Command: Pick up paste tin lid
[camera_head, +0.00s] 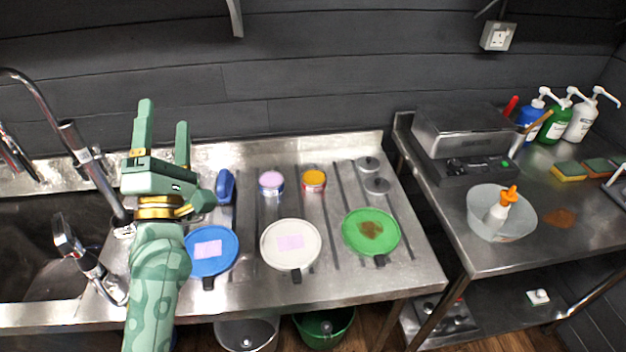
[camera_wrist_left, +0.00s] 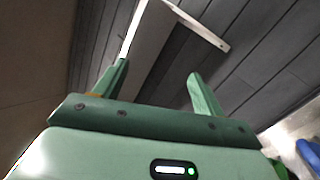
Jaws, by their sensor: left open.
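Two small round grey lids with knobs lie on the right part of the steel drainboard, a far one (camera_head: 368,164) and a nearer one (camera_head: 377,187). I cannot tell for sure which is the paste tin lid. Two open tins stand to their left, one with lilac paste (camera_head: 271,183) and one with orange paste (camera_head: 314,181). My left gripper (camera_head: 163,122) is open and empty, raised over the sink side, well left of the tins and lids. In the left wrist view its fingers (camera_wrist_left: 158,88) are apart with only wall behind. My right gripper is not in view.
A blue object (camera_head: 225,185) stands behind the blue pan. A tall tap (camera_head: 85,155) is beside my left arm. The right table holds a bowl (camera_head: 480,222) and bottles.

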